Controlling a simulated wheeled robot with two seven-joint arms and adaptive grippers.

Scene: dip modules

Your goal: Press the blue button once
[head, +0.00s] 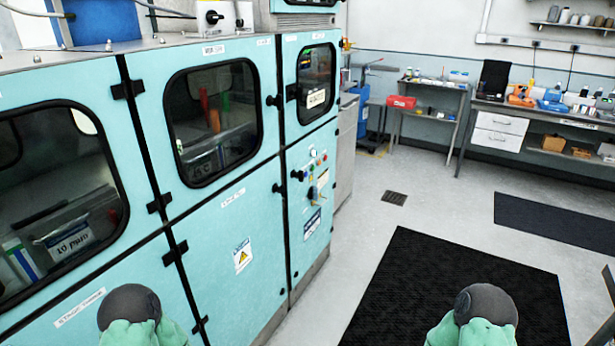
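A control panel (322,173) is on the narrow right-hand section of the turquoise machine (232,215), left of the picture's middle. It bears several small buttons and knobs, some red, green and dark. Parts of both my arms show at the bottom edge, away from the panel. Neither of my grippers is in view.
The machine has windowed doors with black handles and hinges. A black mat (455,290) lies on the grey floor to its right, and another mat (556,222) lies farther right. A floor drain (394,198) and workbenches (540,118) are farther back. The floor before the panel is clear.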

